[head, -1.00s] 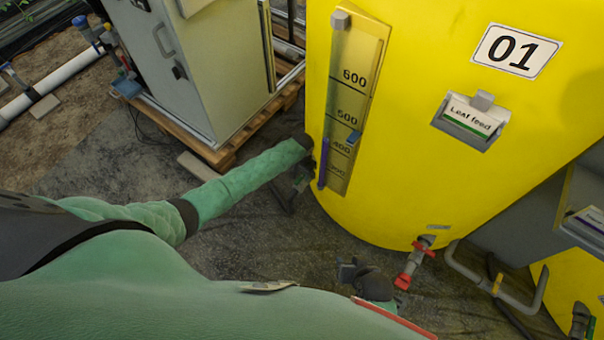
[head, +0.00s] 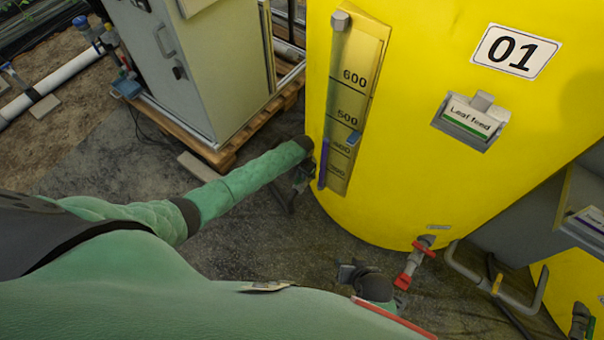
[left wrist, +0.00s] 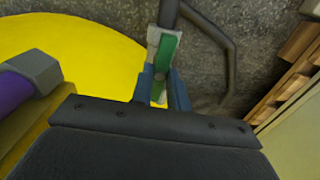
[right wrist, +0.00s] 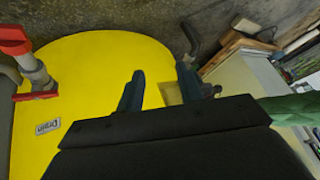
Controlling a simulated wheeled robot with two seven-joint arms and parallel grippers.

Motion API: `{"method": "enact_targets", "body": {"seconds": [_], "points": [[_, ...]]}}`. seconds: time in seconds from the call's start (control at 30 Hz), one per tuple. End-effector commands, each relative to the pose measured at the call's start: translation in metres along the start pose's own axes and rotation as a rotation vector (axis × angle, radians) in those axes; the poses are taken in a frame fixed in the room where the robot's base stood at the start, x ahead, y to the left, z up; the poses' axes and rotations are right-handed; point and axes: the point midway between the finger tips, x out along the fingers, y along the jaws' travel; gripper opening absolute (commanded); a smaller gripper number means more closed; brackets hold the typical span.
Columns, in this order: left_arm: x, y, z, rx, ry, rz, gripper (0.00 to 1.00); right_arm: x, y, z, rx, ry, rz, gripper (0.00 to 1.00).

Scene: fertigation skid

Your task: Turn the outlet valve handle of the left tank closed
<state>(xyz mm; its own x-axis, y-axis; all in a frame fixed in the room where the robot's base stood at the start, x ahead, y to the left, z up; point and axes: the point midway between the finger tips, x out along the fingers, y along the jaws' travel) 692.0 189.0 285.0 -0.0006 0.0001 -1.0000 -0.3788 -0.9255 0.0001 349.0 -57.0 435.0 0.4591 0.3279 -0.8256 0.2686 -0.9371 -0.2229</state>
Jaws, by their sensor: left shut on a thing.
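The yellow tank (head: 430,120) marked 01 stands at centre right. My left gripper (head: 303,178) is low at its left side, partly hidden by the arm and small in the head view. In the left wrist view my left gripper (left wrist: 162,90) is shut on a green valve handle (left wrist: 165,50), which sits on a grey pipe fitting beside the tank. My right gripper (head: 352,272) is open and empty in front of the tank's foot. In the right wrist view its fingers (right wrist: 160,88) stand apart before the yellow wall. No label shows on the green valve.
A red-handled drain valve (head: 413,265) sticks out low at the tank's front, close to my right gripper. A cabinet (head: 205,75) on a wooden pallet (head: 240,145) stands to the left. A second yellow tank (head: 565,275) is at the lower right. Grey pipe (head: 520,302) runs between the tanks.

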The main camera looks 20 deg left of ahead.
Motion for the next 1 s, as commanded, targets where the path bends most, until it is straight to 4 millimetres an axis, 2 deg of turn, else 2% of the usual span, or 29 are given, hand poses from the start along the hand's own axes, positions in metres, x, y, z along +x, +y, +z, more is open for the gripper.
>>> {"method": "enact_targets", "body": {"seconds": [0.1, 0.2, 0.5, 0.7, 1.0], "points": [[-0.002, 0.000, 0.000, 0.053, 0.000, 0.000, 0.00, -0.009, -0.002, -0.005, 0.000, -0.015, -0.001, 0.36], [-0.003, 0.000, -0.001, 0.120, 0.001, 0.000, 0.00, -0.030, -0.004, -0.023, -0.004, -0.014, -0.002, 0.36], [-0.002, 0.000, -0.001, 0.391, 0.001, -0.001, 0.00, -0.068, -0.013, -0.041, -0.008, -0.056, -0.009, 0.36], [-0.001, 0.000, -0.001, 0.581, 0.000, 0.000, 0.00, -0.083, -0.017, -0.047, -0.009, -0.075, -0.011, 0.36], [-0.001, 0.000, -0.001, 0.868, 0.002, 0.000, 0.00, -0.092, -0.019, -0.051, -0.010, -0.084, -0.013, 0.36]]}}
